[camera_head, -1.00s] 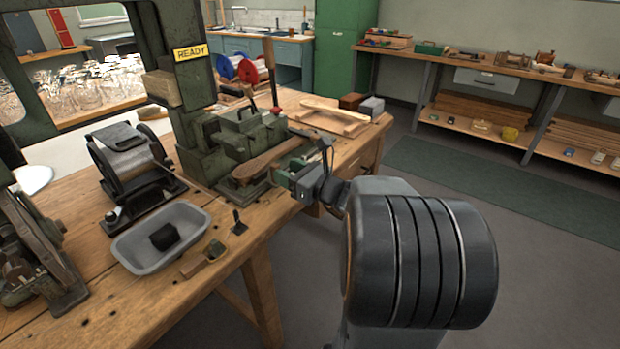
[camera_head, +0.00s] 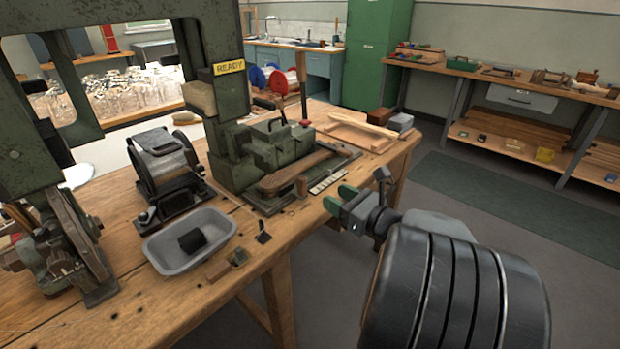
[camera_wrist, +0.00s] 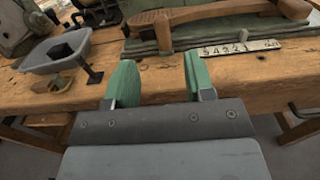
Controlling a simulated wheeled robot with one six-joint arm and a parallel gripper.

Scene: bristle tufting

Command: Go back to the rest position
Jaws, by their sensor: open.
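My gripper (camera_head: 338,200) is open and empty, at the front edge of the wooden workbench (camera_head: 300,226). Its two green fingers also show in the wrist view (camera_wrist: 157,85), apart, with nothing between them. Beyond them a wooden brush body (camera_head: 295,172) lies on the bed of the green tufting machine (camera_head: 228,140), which carries a yellow READY sign (camera_head: 229,68). The brush body also shows in the wrist view (camera_wrist: 215,17). A numbered strip (camera_head: 327,182) lies along the front of the machine bed, clear of my fingers.
A grey tray (camera_head: 175,262) with a dark block stands on the bench at left, near a small wooden block (camera_head: 217,270). A drum device (camera_head: 160,165) stands behind it. Pale wooden pieces (camera_head: 362,125) lie at the bench's far right. The floor (camera_head: 480,215) right of the bench is clear.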

